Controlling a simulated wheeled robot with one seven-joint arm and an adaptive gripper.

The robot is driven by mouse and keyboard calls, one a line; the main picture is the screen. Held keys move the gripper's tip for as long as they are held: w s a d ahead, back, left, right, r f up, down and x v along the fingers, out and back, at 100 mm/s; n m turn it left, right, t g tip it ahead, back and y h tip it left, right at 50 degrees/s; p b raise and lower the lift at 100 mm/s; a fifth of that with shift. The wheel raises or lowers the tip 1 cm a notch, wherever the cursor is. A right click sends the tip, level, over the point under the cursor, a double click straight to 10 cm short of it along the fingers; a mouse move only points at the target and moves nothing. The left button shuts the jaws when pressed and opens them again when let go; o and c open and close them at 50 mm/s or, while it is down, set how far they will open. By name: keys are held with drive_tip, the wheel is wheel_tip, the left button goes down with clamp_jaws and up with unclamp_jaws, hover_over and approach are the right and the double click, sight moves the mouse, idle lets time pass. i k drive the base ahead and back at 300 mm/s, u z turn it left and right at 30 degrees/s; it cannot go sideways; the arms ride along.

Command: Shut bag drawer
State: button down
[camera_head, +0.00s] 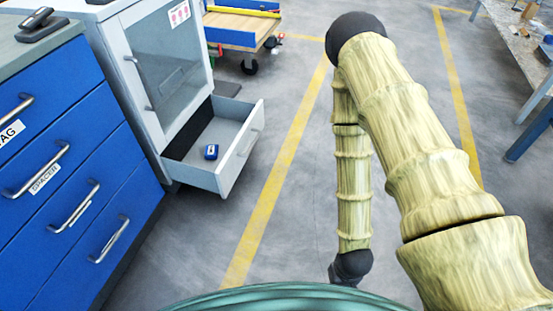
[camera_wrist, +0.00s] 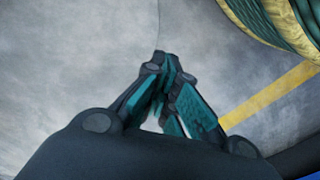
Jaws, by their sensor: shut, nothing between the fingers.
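The blue drawer cabinet (camera_head: 100,160) stands at the left in the head view. Its top drawer (camera_head: 62,80) has a label ending in "AG" (camera_head: 10,131), cut off by the picture edge, and a bar handle (camera_head: 17,107). The visible part of this drawer's front looks flush with the cabinet. My gripper (camera_wrist: 167,65) shows in the wrist view, its fingertips together with nothing between them, over bare grey floor. It touches no drawer there. In the head view my arm folds down at the centre right, well apart from the blue cabinet, and the fingers are not visible.
A grey cabinet (camera_head: 158,75) with a glass door has its low drawer (camera_head: 235,150) pulled open, a small blue object (camera_head: 211,152) inside. A dark device (camera_head: 40,24) lies on the blue cabinet. A wheeled cart (camera_head: 240,30) stands behind; a table (camera_head: 525,45) stands far right. Floor between is clear.

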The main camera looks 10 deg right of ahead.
sight(236, 126)
drive_tip(key=k, duration=1.25)
drive_tip(key=z, duration=0.6)
drive_tip(key=i, duration=1.55)
drive_tip(key=u, duration=0.85)
